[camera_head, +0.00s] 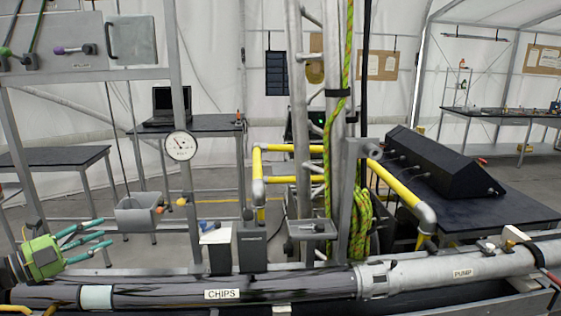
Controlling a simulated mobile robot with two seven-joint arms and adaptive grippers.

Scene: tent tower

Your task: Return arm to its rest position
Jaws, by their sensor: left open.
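My left gripper (104,233), with a green body and teal fingers, comes in at the lower left. Its fingers are spread and point to the right, with nothing between them. In the picture it is above the left end of the dark pipe labelled CHIPS (260,290) and below and left of a small grey box (139,212). I cannot tell how far it is from either. My right gripper is not in view.
A grey pipe labelled PUMP (475,272) continues right. A gauge (181,146) sits on a left post. Metal tower posts with a green-yellow rope (346,50) stand centrally. A dark table (505,212) stands at right, a laptop (167,105) behind.

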